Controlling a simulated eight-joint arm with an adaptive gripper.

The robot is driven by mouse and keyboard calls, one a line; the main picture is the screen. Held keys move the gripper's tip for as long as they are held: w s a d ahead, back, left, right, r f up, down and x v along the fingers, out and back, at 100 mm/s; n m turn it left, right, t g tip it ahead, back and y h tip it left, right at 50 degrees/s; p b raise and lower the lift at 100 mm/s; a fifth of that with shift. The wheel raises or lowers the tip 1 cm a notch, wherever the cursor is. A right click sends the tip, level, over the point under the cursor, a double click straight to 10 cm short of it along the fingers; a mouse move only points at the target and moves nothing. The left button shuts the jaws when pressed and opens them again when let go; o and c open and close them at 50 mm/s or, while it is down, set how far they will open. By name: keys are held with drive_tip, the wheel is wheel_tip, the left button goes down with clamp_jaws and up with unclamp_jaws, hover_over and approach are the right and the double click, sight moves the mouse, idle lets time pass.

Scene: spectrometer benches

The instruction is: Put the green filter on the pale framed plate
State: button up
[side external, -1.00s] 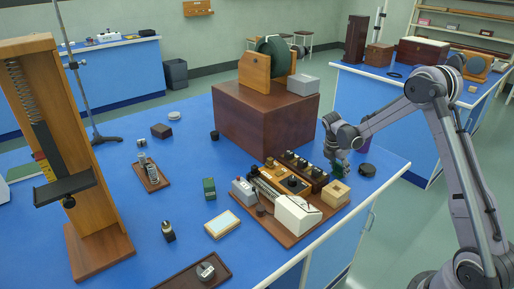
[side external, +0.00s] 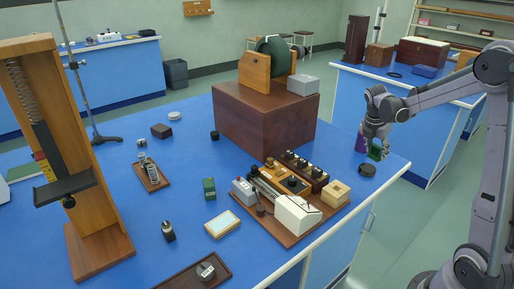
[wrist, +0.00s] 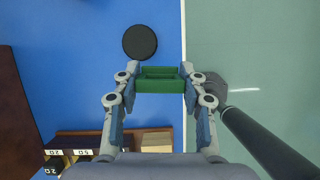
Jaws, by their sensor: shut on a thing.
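The green filter (side external: 375,152) is a small green block-like piece in my gripper (side external: 376,148), held above the right end of the blue bench. In the wrist view the filter (wrist: 160,84) spans between the two fingertips of my gripper (wrist: 159,76), which are shut on its ends. The pale framed plate (side external: 222,224) lies flat on the bench at the front centre, well to the left of my gripper. It has a pale face and a thin wooden-coloured border. The plate does not show in the wrist view.
A black disc (side external: 367,170) lies below my gripper near the bench edge. An instrument board (side external: 285,226) and a large brown box (side external: 262,120) stand between gripper and plate side. Another green block (side external: 209,188) stands behind the plate.

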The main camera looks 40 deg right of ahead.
drive_tip(key=shift+s+r, duration=0.2)
drive_tip(key=w+a+n+t, duration=0.1)
drive_tip(key=w+a, duration=0.3)
drive_tip(key=a, duration=0.4)
drive_tip(key=w+a+r+n+t, duration=0.1)
drive_tip(key=w+a+n, duration=0.2)
drive_tip(key=a, duration=0.6)
drive_tip(key=w+a+r+n, duration=0.1)
drive_tip(key=w+a+n, duration=0.2)
drive_tip(key=w+a, duration=0.3)
drive_tip(key=shift+a+t+y, duration=0.3)
drive_tip(key=shift+a+t, duration=0.1)
drive_tip(key=shift+a, duration=1.05)
drive_tip(key=a+n, duration=0.3)
drive_tip(key=a, duration=1.1)
hover_over(223, 218)
drive_tip(key=s, duration=0.1)
drive_tip(key=shift+t+y, duration=0.4)
drive_tip(key=f, duration=0.6)
drive_tip(key=shift+s+a, duration=0.15)
drive_tip(key=shift+a, duration=0.1)
drive_tip(key=shift+a+f, duration=0.3)
drive_tip(key=shift+f, duration=1.85)
drive_tip(key=shift+f, duration=0.1)
